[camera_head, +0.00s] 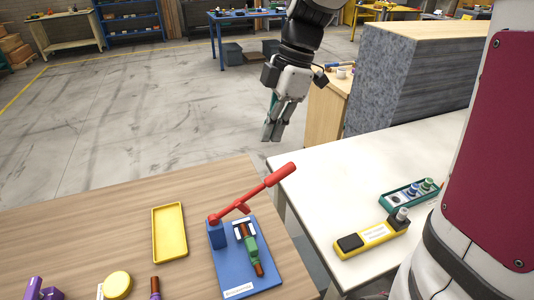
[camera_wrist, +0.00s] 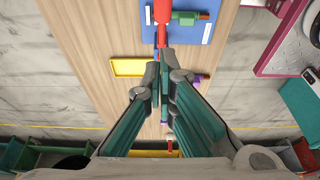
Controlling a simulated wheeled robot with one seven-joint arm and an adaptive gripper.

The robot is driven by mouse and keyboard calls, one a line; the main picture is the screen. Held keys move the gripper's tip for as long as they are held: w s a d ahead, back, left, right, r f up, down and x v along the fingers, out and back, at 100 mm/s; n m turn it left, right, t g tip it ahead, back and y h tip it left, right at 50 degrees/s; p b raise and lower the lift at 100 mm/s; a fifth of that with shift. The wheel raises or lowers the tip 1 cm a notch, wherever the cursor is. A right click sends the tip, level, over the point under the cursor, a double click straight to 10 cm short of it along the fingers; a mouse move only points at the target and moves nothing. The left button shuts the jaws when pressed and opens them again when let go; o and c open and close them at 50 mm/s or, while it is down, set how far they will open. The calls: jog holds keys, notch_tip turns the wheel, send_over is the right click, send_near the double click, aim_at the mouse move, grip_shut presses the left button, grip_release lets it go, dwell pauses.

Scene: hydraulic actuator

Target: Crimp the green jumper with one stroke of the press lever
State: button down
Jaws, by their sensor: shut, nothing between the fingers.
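The press is a blue base (camera_head: 236,278) on the wooden table, with a red lever (camera_head: 250,197) raised and slanting up to the right. The green jumper (camera_head: 251,246) lies in the press with a brown end showing; it also shows in the wrist view (camera_wrist: 187,18). My gripper (camera_head: 272,136) hangs beyond the table's far edge in the head view, fingers down, above and behind the lever's tip. In the wrist view the shut, empty fingers (camera_wrist: 166,60) point toward the red lever (camera_wrist: 163,12), which appears just past the fingertips. I cannot tell whether they touch.
A yellow tray (camera_head: 155,232) lies left of the press. Purple parts (camera_head: 40,290) and a yellow round piece (camera_head: 117,284) sit at the front left. A white table (camera_head: 345,185) on the right holds a yellow-black device (camera_head: 371,240) and a green tray (camera_head: 385,199).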

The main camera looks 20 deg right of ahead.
send_over(271, 176)
jog(key=a, duration=0.2)
jog(key=f, duration=0.5)
jog(key=shift+d+f, duration=0.1)
jog(key=shift+d, duration=0.1)
jog(key=f, duration=0.1)
jog(key=d+f, duration=0.1)
jog(key=shift+d+f+p, duration=0.3)
jog(key=shift+f+p, duration=0.05)
jog(key=shift+d+f, duration=0.2)
jog(key=shift+f, duration=0.15)
jog(key=shift+d, duration=0.1)
jog(key=shift+d+f+y, duration=0.3)
jog(key=shift+d+f, duration=0.05)
jog(key=shift+f, duration=0.15)
jog(key=d+f+y+b, duration=0.2)
jog(key=d+f, duration=0.2)
jog(key=f, duration=0.4)
jog(key=shift+f, duration=0.15)
jog(key=shift+s+d+f, duration=0.1)
